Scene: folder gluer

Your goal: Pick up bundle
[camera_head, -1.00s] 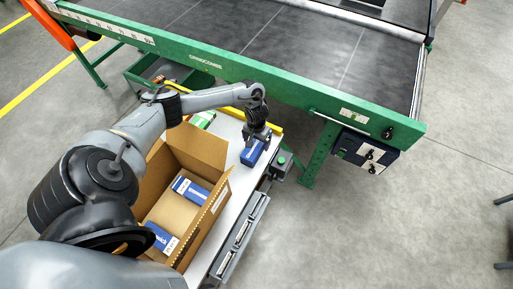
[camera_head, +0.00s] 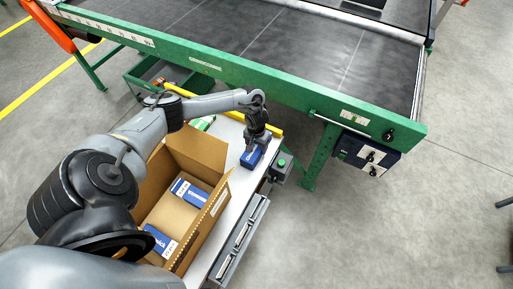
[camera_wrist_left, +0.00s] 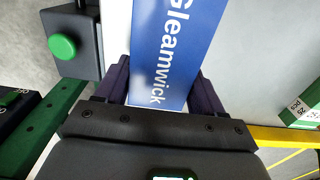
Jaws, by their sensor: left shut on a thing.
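A blue and white bundle marked Gleamwick (camera_head: 251,157) is at the right side of the white table top. It also fills the upper middle of the left wrist view (camera_wrist_left: 172,45). My left gripper (camera_head: 256,143) comes down onto it from above, and its two fingers (camera_wrist_left: 163,90) lie one on each side of the bundle, shut on it. I cannot tell whether the bundle touches the table. More blue and white bundles (camera_head: 190,190) lie inside the open cardboard box. My right gripper is not in view.
The open cardboard box (camera_head: 207,222) stands left of the gripper on the white table (camera_head: 233,190). A control box with a green button (camera_head: 281,166) is close to the right. A yellow rail (camera_head: 226,111) and the green conveyor frame (camera_head: 235,70) lie behind.

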